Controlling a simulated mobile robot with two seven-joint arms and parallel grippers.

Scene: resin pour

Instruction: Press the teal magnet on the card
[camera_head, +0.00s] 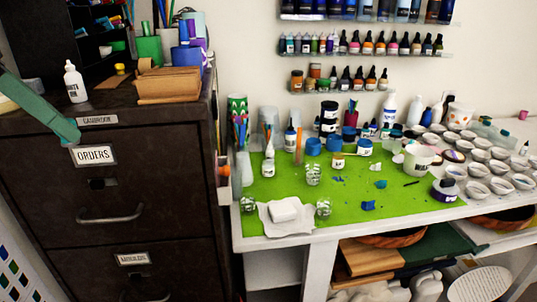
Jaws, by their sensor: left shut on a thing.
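A white card reading ORDERS (94,154) is upright on the front of the dark filing cabinet's upper drawer. My left gripper (72,134) comes in from the left on a green-teal arm, and its tip is just above and left of the card. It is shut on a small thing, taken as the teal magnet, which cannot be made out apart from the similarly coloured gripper. I cannot tell whether the tip touches the card or cabinet. My right gripper is not in view.
The dark cabinet (150,185) has a protruding handle (110,214) below the card. A white bottle (75,82) and brown boxes (169,84) stand on its top. At right, a white table holds a green mat (280,185) with cups and bottles.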

